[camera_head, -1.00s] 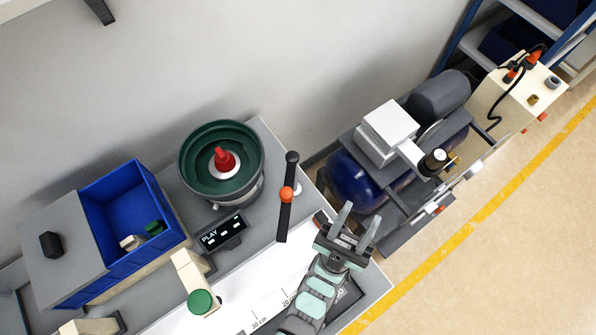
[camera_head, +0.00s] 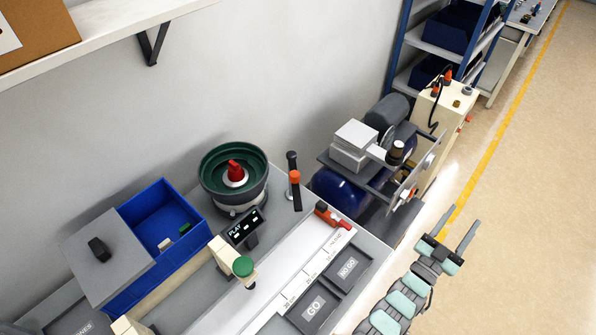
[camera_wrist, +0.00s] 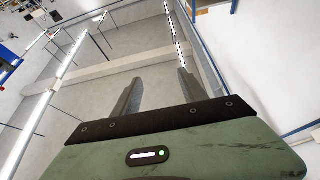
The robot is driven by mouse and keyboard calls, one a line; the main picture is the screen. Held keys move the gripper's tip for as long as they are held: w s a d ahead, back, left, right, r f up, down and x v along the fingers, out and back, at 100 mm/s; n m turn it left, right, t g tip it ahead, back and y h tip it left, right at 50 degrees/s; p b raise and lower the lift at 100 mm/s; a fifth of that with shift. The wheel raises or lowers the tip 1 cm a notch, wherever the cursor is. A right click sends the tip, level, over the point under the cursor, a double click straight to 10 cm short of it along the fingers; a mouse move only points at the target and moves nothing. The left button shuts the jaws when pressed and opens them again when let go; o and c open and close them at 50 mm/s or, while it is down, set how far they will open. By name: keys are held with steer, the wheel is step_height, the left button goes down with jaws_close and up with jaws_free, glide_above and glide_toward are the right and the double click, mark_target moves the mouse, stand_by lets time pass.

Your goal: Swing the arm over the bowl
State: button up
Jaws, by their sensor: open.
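The bowl (camera_head: 226,192) is a dark green feeder bowl with a red cone at its centre, standing on the grey bench in the head view. The swing arm (camera_head: 295,192), a black bar with an orange collar, stands to the right of the bowl, apart from it and not over it. My gripper (camera_head: 464,216) is open and empty, out to the right beyond the bench's front edge, well away from the swing arm. In the wrist view my gripper's two fingers (camera_wrist: 158,92) are apart with nothing between them. Neither bowl nor swing arm shows there.
A small PLAY display (camera_head: 244,229) stands in front of the bowl. A blue bin (camera_head: 134,286) is at left, a green-topped post (camera_head: 243,266) in front. A white ruler strip with a red slider (camera_head: 333,216) and GO panels lie nearer. A compressor (camera_head: 340,190) stands behind right.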

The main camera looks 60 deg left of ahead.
steer(key=w+a+f+n+g+p, duration=0.1)
steer(key=w+a+f+g, duration=0.2)
steer(key=a, duration=0.5)
steer(key=w+a+g, duration=0.3)
steer(key=w+a, duration=0.2)
steer(key=a, duration=0.3)
steer(key=s+a+f+g+h+p, duration=0.1)
steer(key=s+a+g, duration=0.15)
steer(key=a, duration=0.45)
steer(key=s+a+g+p, duration=0.1)
steer(key=a+g, duration=0.3)
steer(key=a, duration=0.4)
step_height(320, 180, up, 11)
steer(key=n+g+h+p, duration=0.25)
steer(key=g+h, duration=0.35)
steer(key=g, duration=0.3)
glide_above(295, 173)
step_height(295, 173, down, 10)
steer(key=shift+d+r+p, duration=0.1)
steer(key=shift+r+p, duration=0.05)
steer(key=shift+p, duration=0.3)
steer(key=shift+c, duration=0.5)
